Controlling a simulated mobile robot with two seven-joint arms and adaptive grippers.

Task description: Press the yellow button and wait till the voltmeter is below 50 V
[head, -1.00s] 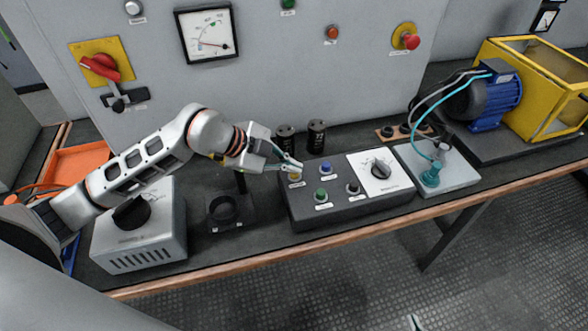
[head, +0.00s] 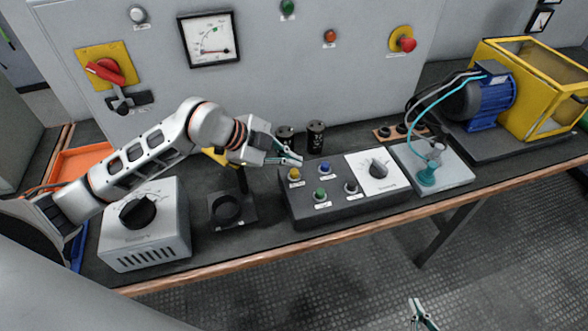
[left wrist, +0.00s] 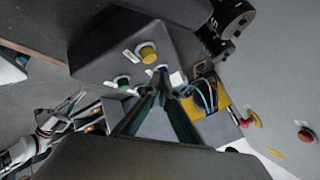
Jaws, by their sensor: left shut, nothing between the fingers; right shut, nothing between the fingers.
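The yellow button (head: 294,174) is on the back left of the dark control box (head: 335,208). It also shows clear of the fingers in the left wrist view (left wrist: 148,53). My left gripper (head: 299,162) is shut and empty, its fingertips just behind and above the yellow button, seemingly apart from it. In the left wrist view the left gripper's fingertips (left wrist: 161,80) are near the blue button. The voltmeter (head: 209,39) is on the cabinet wall; its needle lies low across the dial, but the value is too small to read. My right gripper (head: 420,308) is shut and empty at the bottom.
The box also bears a blue button (head: 325,168), a green button (head: 320,194), a dark button (head: 350,187) and a rotary knob (head: 377,168). Two black capacitors (head: 316,137) stand behind. A grey knob unit (head: 148,232) is at left, a blue motor (head: 485,98) at right.

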